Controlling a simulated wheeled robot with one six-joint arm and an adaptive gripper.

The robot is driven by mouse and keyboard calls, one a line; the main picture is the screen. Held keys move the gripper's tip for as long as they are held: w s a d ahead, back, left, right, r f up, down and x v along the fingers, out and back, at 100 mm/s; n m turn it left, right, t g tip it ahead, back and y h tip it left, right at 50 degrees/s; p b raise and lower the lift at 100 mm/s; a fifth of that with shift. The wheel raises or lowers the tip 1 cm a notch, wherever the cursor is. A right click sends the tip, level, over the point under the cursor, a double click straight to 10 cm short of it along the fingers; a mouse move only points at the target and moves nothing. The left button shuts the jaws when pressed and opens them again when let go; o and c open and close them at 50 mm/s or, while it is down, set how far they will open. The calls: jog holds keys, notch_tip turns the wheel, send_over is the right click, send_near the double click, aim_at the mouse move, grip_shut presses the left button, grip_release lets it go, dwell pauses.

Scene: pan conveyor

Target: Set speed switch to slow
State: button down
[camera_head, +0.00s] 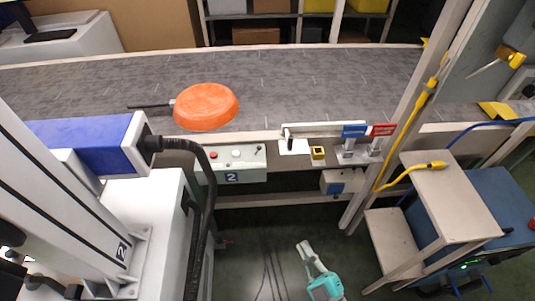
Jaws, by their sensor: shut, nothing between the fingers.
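The speed switch is not certain to tell apart. A pale control box (232,164) marked "2" on the front rail carries a red button (213,155) and small knobs. To its right, a black upright lever (289,139) stands at a white plate. Farther right are a blue label (354,130) and a red label (383,129), above small grey fittings; their wording is too small to read. My gripper (303,245), with pale fingers and a teal body, is at the bottom centre. It is shut and empty, in front of the rail and apart from these controls.
An orange pan (206,106) with a dark handle lies on the grey conveyor (300,85). A yellow block (318,153) sits on the rail. A beige stepped stand (450,195) and a slanted post bound the right. A blue and white machine fills the left. Open floor lies between.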

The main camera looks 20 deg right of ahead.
aim_at(260, 149)
jog(key=w+d+f+n+g+y, duration=0.1)
jog(key=w+d+n+y, duration=0.1)
jog(key=w, duration=0.5)
jog(key=w+d+f+n+g+y, duration=0.1)
jog(key=w+d+n+y, duration=0.1)
jog(key=w+n, duration=0.4)
jog(key=w+d+n+g+y, duration=0.1)
jog(key=w+d+n+y, duration=0.2)
jog(key=w, duration=0.6)
jog(key=shift+w+d+f+n+g, duration=0.3)
jog(key=shift+d+f+n, duration=0.1)
jog(key=shift+d+n, duration=0.45)
jog(key=shift+a, duration=0.1)
jog(key=x, duration=1.4)
jog(key=shift+a+r+n+g, duration=0.35)
jog(key=shift+n+g, duration=0.25)
jog(key=shift+n, duration=0.15)
jog(key=shift+a+r+n+g+h, duration=0.15)
jog(key=shift+r+n+g+h, duration=0.05)
jog(key=shift+n+g+h, duration=0.2)
jog(key=shift+w+a+r, duration=0.25)
jog(key=shift+a+r, duration=0.15)
jog(key=shift+a, duration=0.3)
jog(key=shift+d, duration=0.1)
